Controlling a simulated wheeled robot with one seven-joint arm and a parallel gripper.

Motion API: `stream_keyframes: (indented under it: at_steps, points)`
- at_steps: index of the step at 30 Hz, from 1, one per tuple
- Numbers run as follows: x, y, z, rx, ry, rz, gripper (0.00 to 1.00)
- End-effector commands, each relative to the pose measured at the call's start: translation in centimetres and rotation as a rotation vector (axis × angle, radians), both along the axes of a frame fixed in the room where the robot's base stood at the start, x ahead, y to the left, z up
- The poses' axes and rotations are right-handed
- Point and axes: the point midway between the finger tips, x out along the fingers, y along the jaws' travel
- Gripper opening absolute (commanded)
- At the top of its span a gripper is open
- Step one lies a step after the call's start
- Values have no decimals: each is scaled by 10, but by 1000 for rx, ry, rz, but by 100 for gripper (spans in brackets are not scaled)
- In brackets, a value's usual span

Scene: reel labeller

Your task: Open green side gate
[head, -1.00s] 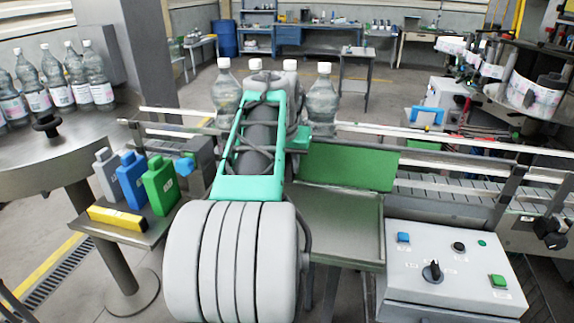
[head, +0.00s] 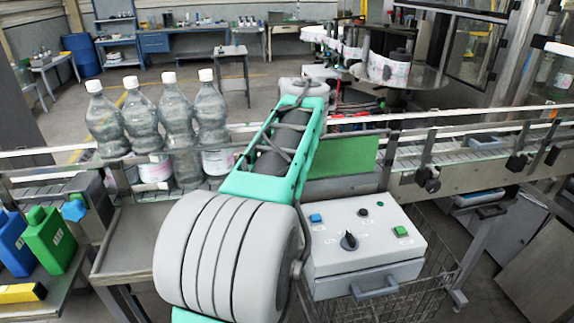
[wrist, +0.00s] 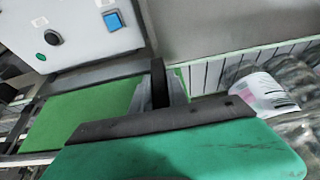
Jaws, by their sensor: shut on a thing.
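The green side gate (head: 342,157) is a flat green panel along the near side of the conveyor, behind the grey control box. In the wrist view its panel (wrist: 80,115) lies left of my gripper (wrist: 160,85), close to the control box. My gripper is at the panel's right-hand end in that view and is shut on the gate; the exact grip is partly hidden by the dark bar and teal housing. In the head view my arm hides the gripper and the gate's left end. Bare pale conveyor slats (wrist: 205,72) show beside the gate.
Several clear bottles (head: 178,120) stand on the conveyor left of my arm. The control box (head: 365,250) with knob and buttons stands right of my arm. A metal tray (head: 150,240) and green and blue containers (head: 50,240) are at left. A label reel table (head: 420,76) stands behind.

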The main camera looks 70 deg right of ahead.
Motion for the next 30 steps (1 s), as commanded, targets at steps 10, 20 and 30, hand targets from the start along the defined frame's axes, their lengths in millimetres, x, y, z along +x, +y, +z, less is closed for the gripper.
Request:
stream_keyframes:
  at_steps: [10, 20, 30]
  points:
    - [-1, -2, 1, -5, -1, 5, 0]
    - [-1, -2, 1, -3, -1, 3, 41]
    - [-3, 0, 9, -3, -1, 5, 42]
